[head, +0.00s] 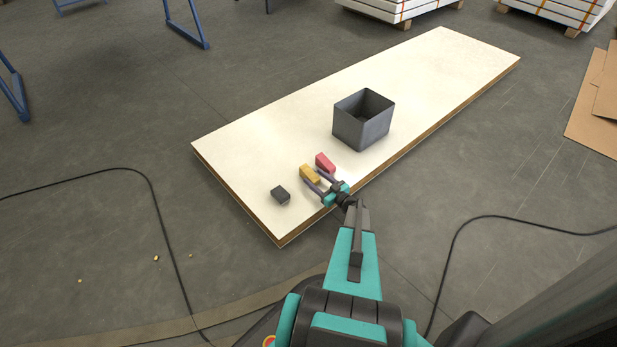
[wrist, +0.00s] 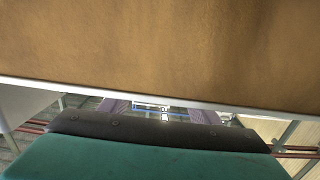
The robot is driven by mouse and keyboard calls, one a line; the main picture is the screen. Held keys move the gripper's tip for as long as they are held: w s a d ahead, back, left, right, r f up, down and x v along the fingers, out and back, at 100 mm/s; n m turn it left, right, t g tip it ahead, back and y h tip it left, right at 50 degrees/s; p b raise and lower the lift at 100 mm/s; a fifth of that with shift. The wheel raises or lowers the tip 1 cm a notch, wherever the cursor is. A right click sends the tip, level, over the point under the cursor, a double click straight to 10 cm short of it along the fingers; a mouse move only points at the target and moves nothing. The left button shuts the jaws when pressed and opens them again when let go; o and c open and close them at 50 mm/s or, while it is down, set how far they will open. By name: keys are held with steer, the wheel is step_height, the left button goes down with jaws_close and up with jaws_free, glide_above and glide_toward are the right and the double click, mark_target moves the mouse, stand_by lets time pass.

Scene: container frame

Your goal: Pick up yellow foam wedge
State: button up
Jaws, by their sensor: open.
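The yellow foam wedge (head: 309,173) lies on the pale board (head: 253,133) in the head view. My gripper (head: 312,177) is open, its two grey fingers reaching toward the wedge from the lower right. The fingertips are at the wedge, one on each side of its near end in the picture; contact cannot be told. In the wrist view, the fingers show only as short purplish-grey pieces beyond the teal and black gripper body (wrist: 150,150). The wedge cannot be made out clearly in the wrist view.
A red block (head: 325,162) lies close to the right finger. A dark grey block (head: 280,195) lies to the left. An open grey bin (head: 362,130) stands farther back. A brown surface (wrist: 160,45) fills the top of the wrist view. Black cables cross the floor.

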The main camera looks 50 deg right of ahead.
mark_target(314, 177)
steer(key=w, duration=0.1)
steer(key=w+b, duration=0.1)
steer(key=w, duration=0.1)
steer(key=shift+d+f, duration=0.1)
steer(key=shift+f, duration=0.15)
steer(key=shift+w+r+b, duration=0.1)
steer(key=shift+w+b, duration=0.25)
steer(key=shift+w, duration=0.3)
steer(key=c, duration=1.1)
